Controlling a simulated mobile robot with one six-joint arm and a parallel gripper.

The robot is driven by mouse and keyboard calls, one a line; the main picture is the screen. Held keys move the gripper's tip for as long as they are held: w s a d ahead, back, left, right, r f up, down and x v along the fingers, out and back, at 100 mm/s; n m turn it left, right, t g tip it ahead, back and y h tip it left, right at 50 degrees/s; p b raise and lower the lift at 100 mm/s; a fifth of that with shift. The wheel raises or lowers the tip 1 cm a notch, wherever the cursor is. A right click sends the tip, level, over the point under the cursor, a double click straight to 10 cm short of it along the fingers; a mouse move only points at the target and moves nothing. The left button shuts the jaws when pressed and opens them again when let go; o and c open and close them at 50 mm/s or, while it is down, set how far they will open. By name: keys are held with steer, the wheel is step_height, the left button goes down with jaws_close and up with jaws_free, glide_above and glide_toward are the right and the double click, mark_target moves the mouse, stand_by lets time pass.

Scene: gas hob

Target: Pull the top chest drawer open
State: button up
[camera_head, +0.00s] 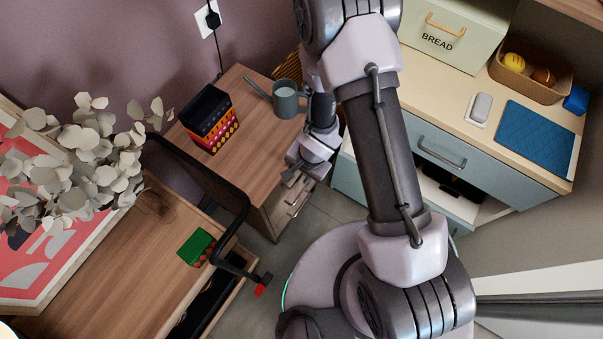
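The wooden chest (235,95) stands against the wall at centre left. Its narrow drawer front (285,212) faces the floor gap, with a pale metal handle (296,208) partly visible. The top drawer looks flush with the chest, but my gripper and arm hide much of it. My gripper (297,178) is at the chest's upper front edge, pointing down and left. Its fingers are small and overlap the drawer front, so I cannot tell whether they are open or shut, or touching a handle.
A watering can (286,100) and a dark patterned box (209,118) stand on the chest. A desk (150,235) with a black rail and an open drawer (228,292) is at left. A pale blue cabinet (520,172) stands at right. Grey floor (310,232) shows between them.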

jaws_close()
stand_by(1.4)
